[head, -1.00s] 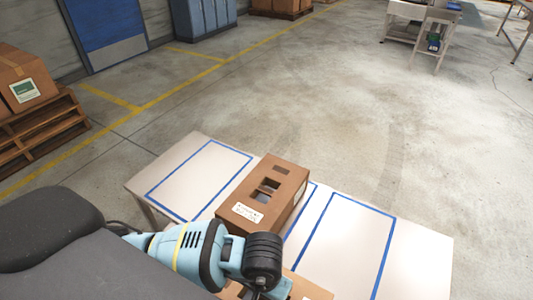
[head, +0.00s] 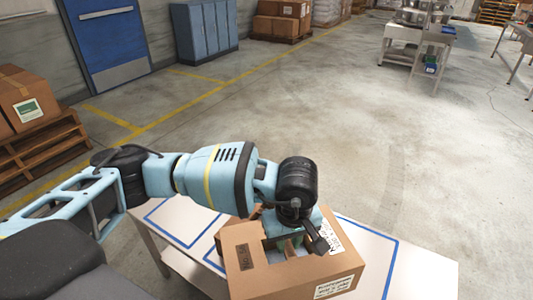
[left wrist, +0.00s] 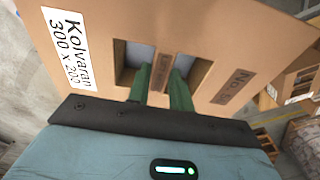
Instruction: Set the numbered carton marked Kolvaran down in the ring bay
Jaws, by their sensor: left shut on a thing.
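My left gripper (head: 290,246) is shut on the brown carton marked Kolvaran (head: 240,285). In the left wrist view its green fingers (left wrist: 160,85) reach into two slots in the carton's top and clasp the strip between them. The Kolvaran label (left wrist: 68,50) lies at one end of the top, and a "No." mark (left wrist: 232,87) near the other. In the head view the carton hangs over the near part of the white table; its underside and clearance are hidden. Blue-outlined bays (head: 396,255) show on the table; no ring sign is visible. My right gripper is out of view.
The white table (head: 440,275) is bare at its right end. The left bay (head: 165,213) looks empty where it shows. My arm and the held carton cover the middle. A pallet with cartons (head: 30,105) stands at the left; open floor lies beyond the table.

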